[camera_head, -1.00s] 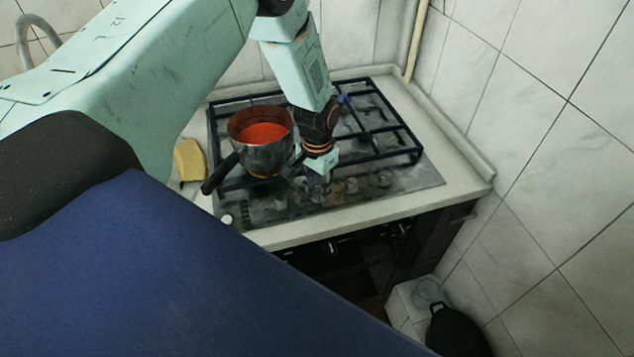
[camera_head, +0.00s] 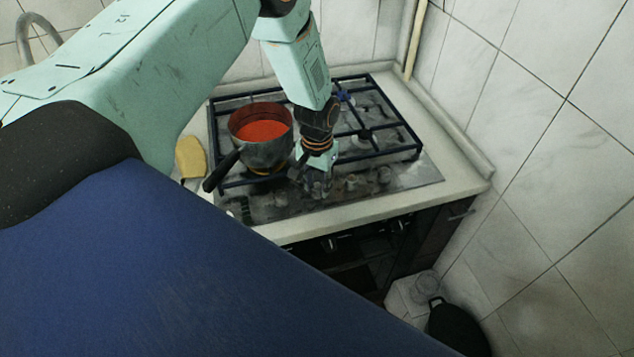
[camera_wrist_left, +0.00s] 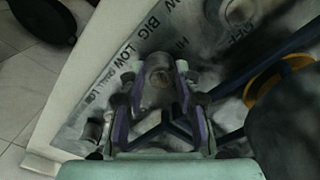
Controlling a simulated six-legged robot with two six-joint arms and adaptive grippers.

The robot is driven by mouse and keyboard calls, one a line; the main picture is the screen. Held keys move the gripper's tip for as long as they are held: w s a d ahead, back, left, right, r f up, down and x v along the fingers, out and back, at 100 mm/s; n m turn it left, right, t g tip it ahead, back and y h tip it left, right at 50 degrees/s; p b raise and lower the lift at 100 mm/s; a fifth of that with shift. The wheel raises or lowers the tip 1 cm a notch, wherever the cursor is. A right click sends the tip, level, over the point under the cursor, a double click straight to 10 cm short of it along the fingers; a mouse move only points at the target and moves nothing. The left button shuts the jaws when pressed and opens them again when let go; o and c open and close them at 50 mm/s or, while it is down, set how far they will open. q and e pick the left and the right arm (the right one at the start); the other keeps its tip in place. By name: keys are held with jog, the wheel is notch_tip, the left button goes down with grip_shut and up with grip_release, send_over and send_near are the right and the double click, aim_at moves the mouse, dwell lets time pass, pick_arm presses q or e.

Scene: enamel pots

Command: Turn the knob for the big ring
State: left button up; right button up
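My left gripper (camera_head: 317,187) points down over the knob row at the front of the hob (camera_head: 425,176). In the left wrist view its two fingers (camera_wrist_left: 157,80) stand on either side of a round, worn metal knob (camera_wrist_left: 158,73). The fingers look apart, with small gaps to the knob. The printed words BIG and LOW are on the panel beside this knob. In the head view the gripper covers that knob. A steel pot (camera_head: 262,152) with red contents stands on the left burner, its dark handle towards the front left. My right gripper is not in view.
Two more knobs (camera_head: 352,183) (camera_head: 384,175) sit to the right of the gripper. The dark grate (camera_head: 395,152) lies behind. A yellow sponge-like block (camera_head: 190,157) lies left of the hob. A black pan (camera_head: 456,328) is low at the right. Tiled walls close the corner.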

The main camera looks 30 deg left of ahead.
aim_at(317, 185)
pick_arm(q)
jog(key=o, duration=0.5)
jog(key=shift+c, duration=0.2)
jog(key=shift+r, duration=0.1)
notch_tip(317, 185, up, 12)
dwell(0.5)
